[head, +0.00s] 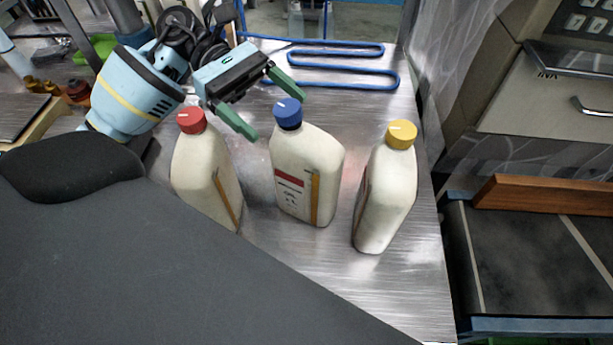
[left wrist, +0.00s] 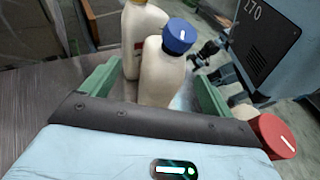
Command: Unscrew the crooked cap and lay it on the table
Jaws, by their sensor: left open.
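Three cream bottles stand upright on the metal table (head: 330,290). They have a red cap (head: 191,120), a blue cap (head: 287,112) and a yellow cap (head: 401,134). The blue cap sits high over a dark neck and looks a little tilted; the others look level. My left gripper (head: 276,117) is open, its green fingers on either side of the blue cap, holding nothing. In the left wrist view the blue cap (left wrist: 180,36) shows beyond the open fingers, nearer the right one. I cannot tell whether a finger touches it. My right gripper is out of view.
The red cap (left wrist: 274,136) is close beside the left gripper in the left wrist view. A bent blue tube (head: 345,68) lies at the back of the table. Bare table shows in front of the bottles. A machine with a drawer (head: 550,95) stands at right.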

